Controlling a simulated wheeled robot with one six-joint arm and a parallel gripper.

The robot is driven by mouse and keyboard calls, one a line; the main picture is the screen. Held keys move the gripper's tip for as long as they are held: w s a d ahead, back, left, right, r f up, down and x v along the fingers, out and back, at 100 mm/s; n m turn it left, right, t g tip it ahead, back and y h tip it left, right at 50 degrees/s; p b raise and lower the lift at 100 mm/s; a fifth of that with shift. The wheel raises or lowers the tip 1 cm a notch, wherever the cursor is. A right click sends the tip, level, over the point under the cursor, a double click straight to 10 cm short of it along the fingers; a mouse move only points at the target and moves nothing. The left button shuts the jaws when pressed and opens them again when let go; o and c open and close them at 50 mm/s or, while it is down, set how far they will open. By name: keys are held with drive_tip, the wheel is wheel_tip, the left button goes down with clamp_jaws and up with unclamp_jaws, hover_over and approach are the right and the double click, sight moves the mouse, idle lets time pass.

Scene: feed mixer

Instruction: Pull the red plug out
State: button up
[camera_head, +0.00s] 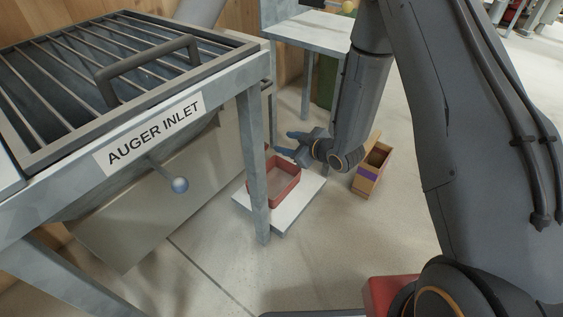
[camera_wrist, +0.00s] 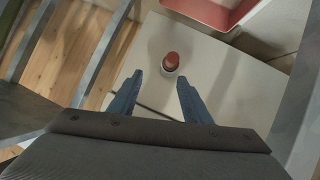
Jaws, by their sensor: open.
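The red plug (camera_wrist: 171,61) shows in the wrist view as a short, round red piece with a pale ring at its base, on a light flat surface (camera_wrist: 225,85). My gripper (camera_wrist: 159,76) is open, its two blue fingers apart. The plug appears just beyond the fingertips, nearer the right finger; I cannot tell the exact gap, and nothing is between the fingers. In the head view my gripper (camera_head: 289,144) points left beside the feed mixer's leg, above a low white platform (camera_head: 296,208). I cannot make out the plug there.
A red tray (camera_head: 284,190) sits on the platform; its edge also shows in the wrist view (camera_wrist: 215,14). The mixer's grey leg (camera_head: 253,165) stands close left of my gripper. A small wooden box (camera_head: 369,175) lies to the right. A grey table (camera_head: 315,32) stands behind.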

drive_tip(key=y+b, duration=0.1)
drive_tip(key=b, duration=0.1)
approach(266, 147)
drive_tip(key=w+f, duration=0.1)
drive_tip(key=shift+n, duration=0.3)
drive_tip(key=shift+a+r+b+x, duration=0.1)
drive_tip(key=shift+b+x, duration=0.8)
drive_tip(key=shift+x, duration=1.2)
drive_tip(key=shift+a+r+b+x, duration=0.1)
drive_tip(key=shift+b+x, duration=0.75)
drive_tip(key=shift+x, duration=1.2)
drive_tip(key=shift+s, duration=0.1)
clamp_jaws()
drive_tip(key=shift+s+d+f+p, duration=0.1)
drive_tip(key=shift+s+d+p, duration=0.45)
drive_tip(key=shift+s+d, duration=0.2)
drive_tip(key=shift+s+d+f+p, duration=0.1)
drive_tip(key=shift+s+d+p, duration=0.2)
drive_tip(key=shift+s+d, duration=0.25)
drive_tip(key=shift+s+d+f+p, duration=0.1)
drive_tip(key=shift+s+d+p, duration=0.25)
drive_tip(key=shift+d, duration=0.4)
drive_tip(key=shift+s+d+p, duration=0.25)
drive_tip(key=shift+s+d, duration=0.25)
drive_tip(key=shift+d, duration=0.15)
